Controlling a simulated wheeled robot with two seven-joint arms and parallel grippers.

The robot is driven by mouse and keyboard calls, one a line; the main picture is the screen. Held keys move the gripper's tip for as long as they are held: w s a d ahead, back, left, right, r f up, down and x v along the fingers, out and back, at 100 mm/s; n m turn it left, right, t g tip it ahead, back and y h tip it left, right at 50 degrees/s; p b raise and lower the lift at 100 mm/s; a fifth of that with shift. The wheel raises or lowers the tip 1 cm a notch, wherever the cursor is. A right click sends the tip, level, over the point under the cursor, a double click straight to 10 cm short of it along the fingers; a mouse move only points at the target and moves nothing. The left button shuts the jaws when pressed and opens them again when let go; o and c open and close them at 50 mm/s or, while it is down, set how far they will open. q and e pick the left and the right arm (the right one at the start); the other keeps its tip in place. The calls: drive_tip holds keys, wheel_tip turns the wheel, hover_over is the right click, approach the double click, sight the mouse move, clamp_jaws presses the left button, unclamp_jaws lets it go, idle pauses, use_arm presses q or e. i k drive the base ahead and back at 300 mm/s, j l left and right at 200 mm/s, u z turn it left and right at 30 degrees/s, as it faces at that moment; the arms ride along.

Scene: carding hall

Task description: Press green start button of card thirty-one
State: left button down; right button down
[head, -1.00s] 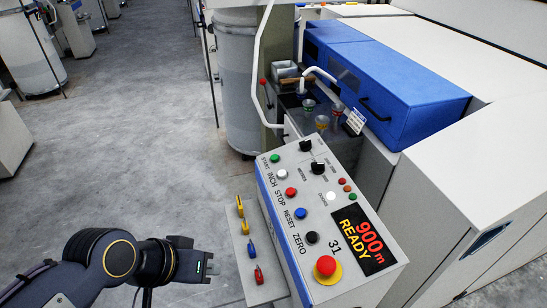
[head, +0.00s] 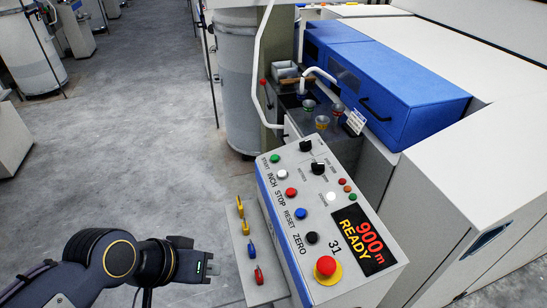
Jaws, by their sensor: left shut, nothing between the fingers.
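The control panel of card 31 (head: 325,228) tilts up at the lower middle of the head view. Its green start button (head: 275,158) is at the top left corner, beside the word START. Below it run white, red, blue and black buttons. The display (head: 365,240) reads 900 m READY. My left gripper (head: 213,268) is at the lower left, left of the panel and of the grey shelf, well apart from the green button. It points right and is shut with nothing in it. My right gripper is not in view.
A red emergency button (head: 326,266) on a yellow base sits at the panel's near end. A tall grey can (head: 238,85) and a white curved pipe (head: 258,75) stand behind.

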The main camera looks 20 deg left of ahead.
sight(275, 157)
drive_tip(key=j+z, duration=0.45)
drive_tip(key=j, duration=0.15)
drive_tip(key=j+z, duration=0.5)
drive_tip(key=j, duration=0.15)
drive_tip(key=i+j+z, duration=0.15)
drive_tip(key=j, duration=0.15)
